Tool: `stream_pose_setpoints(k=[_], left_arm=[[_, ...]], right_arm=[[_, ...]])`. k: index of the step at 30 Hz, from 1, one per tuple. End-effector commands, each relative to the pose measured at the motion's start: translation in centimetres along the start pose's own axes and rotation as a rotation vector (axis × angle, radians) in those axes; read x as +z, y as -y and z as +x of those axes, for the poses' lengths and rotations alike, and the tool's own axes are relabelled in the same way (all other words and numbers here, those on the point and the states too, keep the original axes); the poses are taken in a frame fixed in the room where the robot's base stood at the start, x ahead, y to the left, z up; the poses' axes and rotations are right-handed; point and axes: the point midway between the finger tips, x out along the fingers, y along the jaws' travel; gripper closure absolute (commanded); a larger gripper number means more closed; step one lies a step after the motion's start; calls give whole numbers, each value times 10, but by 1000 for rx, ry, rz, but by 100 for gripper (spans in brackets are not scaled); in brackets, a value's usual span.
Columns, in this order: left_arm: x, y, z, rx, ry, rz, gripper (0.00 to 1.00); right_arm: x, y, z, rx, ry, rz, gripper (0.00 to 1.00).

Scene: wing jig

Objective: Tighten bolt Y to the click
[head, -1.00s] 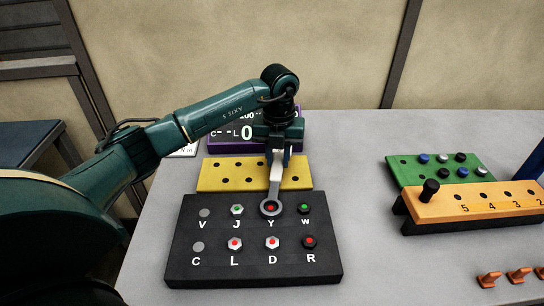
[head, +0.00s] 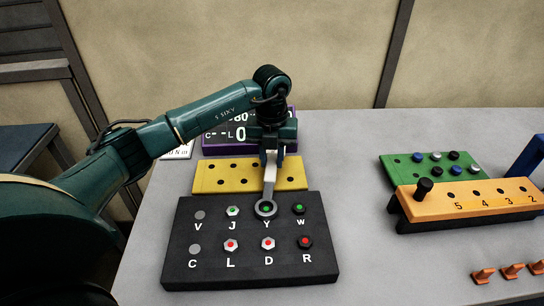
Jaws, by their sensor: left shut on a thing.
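The black bolt block (head: 250,270) lies on the grey table with lettered positions. Bolt Y (head: 266,209) is in the back row and its centre shows green. The ring end of a grey wrench (head: 269,183) sits around bolt Y. My left gripper (head: 271,152) points down and is shut on the wrench's upper part. Bolts J (head: 233,211) and W (head: 298,209) show green centres. Bolts L (head: 231,245), D (head: 268,243) and R (head: 305,242) show red. V (head: 200,215) and C (head: 195,249) are plain grey discs. My right gripper is not in view.
A yellow perforated plate (head: 208,180) lies behind the block. A purple-framed display (head: 213,142) stands behind it, partly hidden by my gripper. At right are an orange numbered rack (head: 440,209), a green tray (head: 398,170) and orange pegs (head: 483,275). Table between is clear.

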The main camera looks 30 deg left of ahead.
Motion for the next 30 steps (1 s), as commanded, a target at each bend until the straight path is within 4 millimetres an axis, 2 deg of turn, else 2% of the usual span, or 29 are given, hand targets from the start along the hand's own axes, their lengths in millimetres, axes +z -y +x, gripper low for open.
stream_pose_setpoints(k=[15, 30], left_arm=[[0, 0, -17, -1, 2, -1, 100], [0, 0, -23, -1, 2, -1, 100]], right_arm=[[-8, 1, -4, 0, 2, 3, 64], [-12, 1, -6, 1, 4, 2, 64]])
